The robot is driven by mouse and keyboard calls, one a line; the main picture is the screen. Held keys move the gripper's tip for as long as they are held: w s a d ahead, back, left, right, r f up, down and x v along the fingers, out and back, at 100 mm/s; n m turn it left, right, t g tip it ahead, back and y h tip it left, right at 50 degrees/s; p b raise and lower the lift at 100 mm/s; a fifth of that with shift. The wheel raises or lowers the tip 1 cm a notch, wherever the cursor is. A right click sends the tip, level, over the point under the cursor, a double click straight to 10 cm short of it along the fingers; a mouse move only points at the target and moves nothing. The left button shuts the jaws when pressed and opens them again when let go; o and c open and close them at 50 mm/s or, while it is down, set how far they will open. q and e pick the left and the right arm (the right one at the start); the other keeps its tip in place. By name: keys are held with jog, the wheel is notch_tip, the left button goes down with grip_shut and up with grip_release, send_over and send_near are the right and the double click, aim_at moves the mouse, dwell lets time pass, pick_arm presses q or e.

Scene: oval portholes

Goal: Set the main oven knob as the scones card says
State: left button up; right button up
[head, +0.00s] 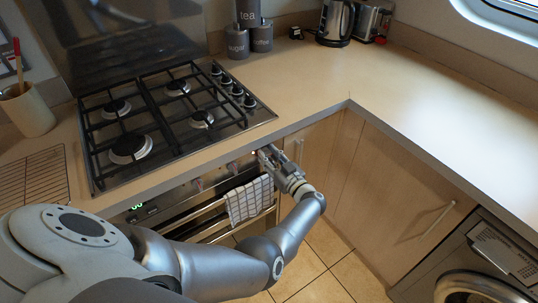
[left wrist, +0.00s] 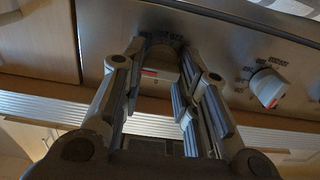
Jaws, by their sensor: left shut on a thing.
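My left gripper (head: 266,154) is at the right end of the oven's front panel in the head view. In the left wrist view its two fingers (left wrist: 163,62) are closed around a light grey knob (left wrist: 161,67) with a red mark on it. A second knob (left wrist: 268,88) with a red mark sits free to the right. The oven (head: 180,208) has a lit green display (head: 136,207). I cannot make out a scones card. My right gripper is not in view.
A checked towel (head: 249,200) hangs on the oven's rail just below my left gripper. The gas hob (head: 160,150) is above the panel. Cupboard doors (head: 390,185) and a washing machine (head: 480,285) stand to the right. The right-hand worktop (head: 430,115) is mostly clear.

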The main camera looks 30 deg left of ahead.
pick_arm(q)
jog(key=m, duration=0.5)
jog(key=shift+m+p, duration=0.3)
jog(key=shift+p, duration=0.05)
jog(key=m, duration=0.5)
jog(key=shift+w+f, duration=0.1)
jog(key=m, duration=0.5)
jog(key=shift+d+f+m, duration=0.1)
jog(key=shift+m, duration=0.3)
jog(key=m, duration=0.5)
jog(key=shift+m, duration=0.3)
jog(key=o, duration=1)
